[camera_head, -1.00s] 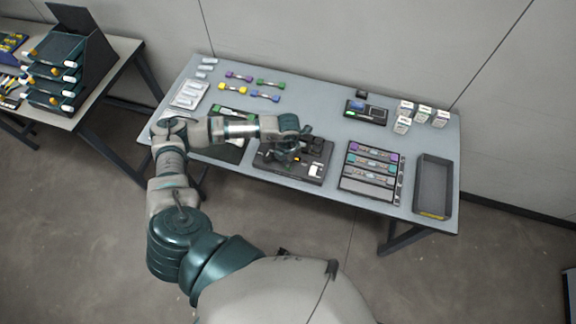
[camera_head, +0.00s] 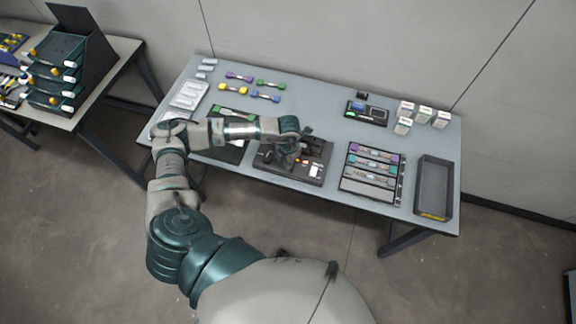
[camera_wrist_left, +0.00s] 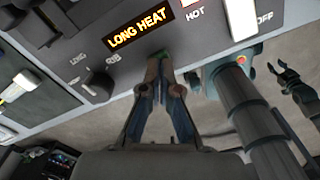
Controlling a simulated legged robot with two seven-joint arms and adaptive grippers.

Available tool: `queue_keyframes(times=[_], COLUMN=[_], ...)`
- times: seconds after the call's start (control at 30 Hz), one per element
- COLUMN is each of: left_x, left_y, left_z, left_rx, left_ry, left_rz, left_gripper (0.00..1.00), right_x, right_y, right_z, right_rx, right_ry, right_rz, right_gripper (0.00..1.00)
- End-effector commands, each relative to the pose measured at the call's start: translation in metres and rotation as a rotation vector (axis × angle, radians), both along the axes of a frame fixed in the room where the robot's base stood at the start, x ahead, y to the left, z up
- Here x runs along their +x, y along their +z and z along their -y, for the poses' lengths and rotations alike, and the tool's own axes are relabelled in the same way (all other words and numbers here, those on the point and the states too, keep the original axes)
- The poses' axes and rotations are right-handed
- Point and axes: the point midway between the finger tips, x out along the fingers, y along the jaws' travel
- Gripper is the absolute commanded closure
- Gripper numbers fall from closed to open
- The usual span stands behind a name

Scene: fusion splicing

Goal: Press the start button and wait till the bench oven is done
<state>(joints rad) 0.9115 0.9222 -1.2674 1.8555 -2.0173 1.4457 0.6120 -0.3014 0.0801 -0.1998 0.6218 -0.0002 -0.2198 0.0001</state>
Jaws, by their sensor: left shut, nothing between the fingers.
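The bench oven (camera_head: 272,161) is a dark box at the front middle of the table. In the left wrist view its front panel (camera_wrist_left: 70,48) shows a lit orange "LONG HEAT" display (camera_wrist_left: 137,38), a red lit lamp above "HOT", a black knob (camera_wrist_left: 98,86) and a white switch (camera_wrist_left: 240,18) beside "OFF". My left gripper (camera_wrist_left: 164,62) is shut and empty, its fingertips just below the display at the panel's lower edge. I cannot tell whether they touch. No start button can be made out. In the head view my wrist partly covers the oven. My right gripper is not in view.
A tray of coloured holders (camera_head: 345,186) and an empty dark bin (camera_head: 421,200) stand right of the oven. A small device (camera_head: 377,115) and several white boxes (camera_head: 441,119) are behind. Coloured pieces (camera_head: 268,96) lie at back left. The table's middle back is clear.

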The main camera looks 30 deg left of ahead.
Motion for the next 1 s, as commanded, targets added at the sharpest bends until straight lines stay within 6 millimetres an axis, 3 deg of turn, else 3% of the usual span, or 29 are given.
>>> queue_keyframes(times=[0.5,1.0], left_x=[0.0,0.0], left_y=[0.049,0.051], left_z=[0.0,0.0], left_rx=[0.0,0.0], left_ry=[0.0,0.0], left_rz=[0.001,0.0], left_gripper=[1.0,1.0], right_x=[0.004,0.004], right_y=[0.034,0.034], right_z=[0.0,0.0], right_rx=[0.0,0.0], right_ry=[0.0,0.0], right_rz=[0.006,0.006], right_gripper=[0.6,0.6])
